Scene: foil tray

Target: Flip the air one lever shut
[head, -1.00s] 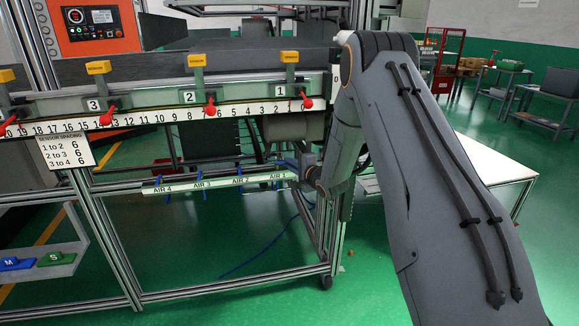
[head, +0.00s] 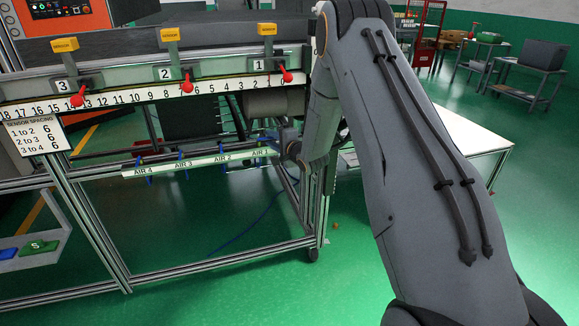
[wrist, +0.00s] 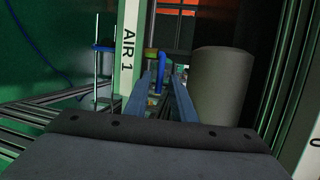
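The air rail (head: 205,160) runs below the number scale in the head view, with labels AIR 4 to AIR 1. The AIR 1 label (wrist: 128,48) stands upright just left of my gripper in the wrist view. A blue lever (wrist: 158,68) beside it shows between my fingertips, its bent top above them. My gripper (wrist: 164,76) has its two fingers apart, one on each side of the lever; I cannot tell if they touch it. In the head view my gripper (head: 281,146) is at the AIR 1 end of the rail, and the AIR 1 lever cannot be made out there.
A grey cylinder (wrist: 221,85) stands close to the right of my fingers. Other blue levers, such as the AIR 2 lever (head: 229,150), line the rail. Red levers, such as one (head: 286,75), sit above. A frame post (head: 326,205) stands near my arm.

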